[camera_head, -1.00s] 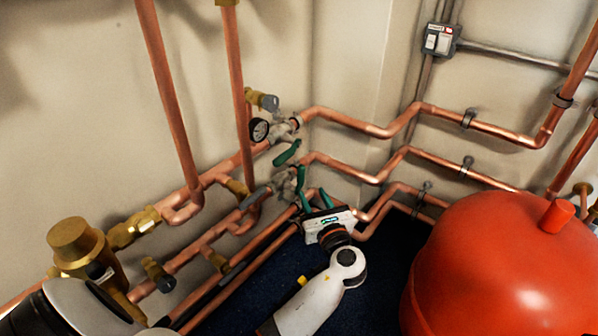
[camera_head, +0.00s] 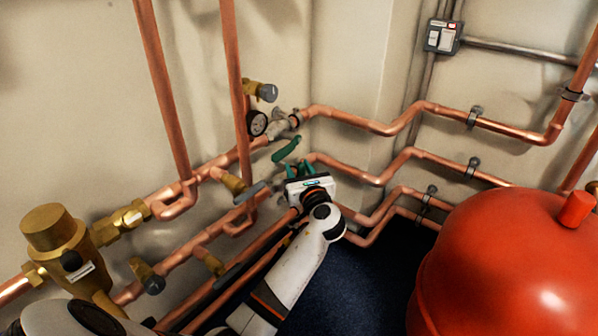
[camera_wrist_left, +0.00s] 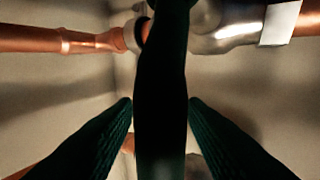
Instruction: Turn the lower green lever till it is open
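My left gripper (camera_head: 301,168) is at the pipes in the head view, its green fingers up against the valve area. In the left wrist view its two dark green fingers (camera_wrist_left: 159,108) are apart, one on each side of a dark green lever (camera_wrist_left: 160,90). Narrow gaps show beside the lever, so the fingers do not look closed on it. The lever stands upright in that view, in front of a silver valve body (camera_wrist_left: 228,25). In the head view the lower lever is hard to tell from the green fingers. The upper green lever (camera_head: 286,150) is tilted, just above the gripper. My right gripper is not in view.
Copper pipes (camera_head: 385,177) run along both walls and around the corner. A pressure gauge (camera_head: 257,123) sits above the upper lever. A large red tank (camera_head: 510,260) stands at right. Dark blue floor (camera_head: 370,285) is free between my arm and the tank.

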